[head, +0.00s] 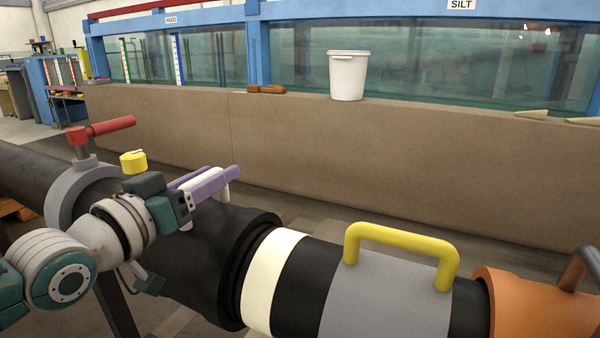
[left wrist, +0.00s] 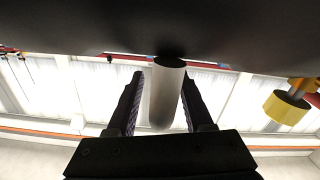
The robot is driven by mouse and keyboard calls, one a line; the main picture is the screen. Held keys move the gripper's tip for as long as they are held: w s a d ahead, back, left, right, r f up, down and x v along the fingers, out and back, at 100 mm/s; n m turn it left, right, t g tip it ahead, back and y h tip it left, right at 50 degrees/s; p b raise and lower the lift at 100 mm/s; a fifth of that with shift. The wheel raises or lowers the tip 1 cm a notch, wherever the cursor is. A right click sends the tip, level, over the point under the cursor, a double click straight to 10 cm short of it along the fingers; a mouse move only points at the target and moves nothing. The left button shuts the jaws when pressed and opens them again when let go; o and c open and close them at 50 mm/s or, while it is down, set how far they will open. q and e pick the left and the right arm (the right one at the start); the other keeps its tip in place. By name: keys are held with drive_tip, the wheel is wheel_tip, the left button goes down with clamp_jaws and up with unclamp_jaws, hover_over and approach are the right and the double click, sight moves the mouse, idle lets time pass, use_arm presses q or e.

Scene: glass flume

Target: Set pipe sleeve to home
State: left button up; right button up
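A thick black sleeve (head: 190,262) with a flared, ribbed end sits around the long pipe in the head view. A white bar handle (head: 227,190) stands on it; it also shows as a pale cylinder in the left wrist view (left wrist: 166,95). My left gripper (head: 208,184) has its purple fingers on either side of this handle. In the left wrist view the fingers (left wrist: 160,100) are apart, with a visible gap beside the handle, so they look open around it. A cream band (head: 272,282) circles the pipe just right of the sleeve's end. My right gripper is not in view.
To the right are a grey collar with a yellow handle (head: 400,245) and an orange fitting (head: 515,305). A red-handled valve (head: 105,129) and a yellow knob (head: 133,161) stand near my left arm. Behind runs a brown ledge (head: 400,150) bearing a white bucket (head: 348,78).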

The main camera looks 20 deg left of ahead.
use_arm(q)
clamp_jaws()
idle(1.2)
